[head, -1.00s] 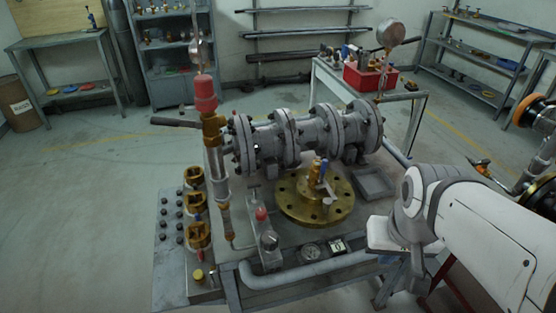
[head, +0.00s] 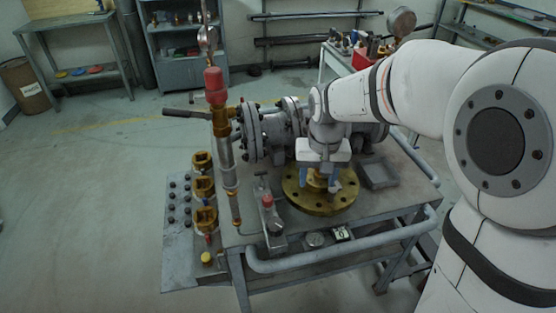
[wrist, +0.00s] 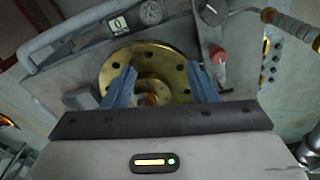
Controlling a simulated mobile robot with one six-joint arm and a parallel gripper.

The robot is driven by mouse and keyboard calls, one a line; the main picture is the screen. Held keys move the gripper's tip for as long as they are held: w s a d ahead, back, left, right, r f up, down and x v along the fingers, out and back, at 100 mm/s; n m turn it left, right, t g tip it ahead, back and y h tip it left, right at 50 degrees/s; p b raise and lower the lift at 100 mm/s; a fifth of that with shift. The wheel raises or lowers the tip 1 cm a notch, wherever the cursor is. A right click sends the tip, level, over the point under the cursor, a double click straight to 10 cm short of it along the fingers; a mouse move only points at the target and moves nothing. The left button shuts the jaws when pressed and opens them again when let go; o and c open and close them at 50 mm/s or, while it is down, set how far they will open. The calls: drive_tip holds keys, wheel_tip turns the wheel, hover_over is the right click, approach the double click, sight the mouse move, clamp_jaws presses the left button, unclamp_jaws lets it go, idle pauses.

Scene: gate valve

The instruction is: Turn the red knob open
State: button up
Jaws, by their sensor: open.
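A small red knob (head: 267,201) stands on a grey block (head: 270,226) near the front of the bench. In the wrist view, the red knob (wrist: 217,55) is to the right of my fingers. A larger red cap (head: 215,84) tops the tall brass-and-grey fitting at the left; I cannot tell from its looks whether it turns. My gripper (head: 319,183) is open, with blue fingers pointing down over the round brass flange (head: 345,206), right of the small knob. In the wrist view, my gripper (wrist: 160,69) has its fingers apart around the flange's centre hub, contact unclear.
Large grey flanged pipework (head: 262,135) stands behind the gripper, with a lever (head: 188,113) reaching left. Brass fittings (head: 204,188) line the left side. A pipe rail (head: 340,250) runs along the front edge.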

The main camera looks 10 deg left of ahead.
drive_tip(key=n+g+p, duration=0.1)
hover_over(267, 198)
wheel_tip(267, 198, down, 7)
drive_tip(key=shift+w+r, duration=0.1)
wheel_tip(267, 198, down, 8)
drive_tip(key=shift+r+p, duration=0.15)
drive_tip(key=shift+p, duration=0.3)
drive_tip(key=c, duration=1)
drive_tip(key=shift+o, duration=0.2)
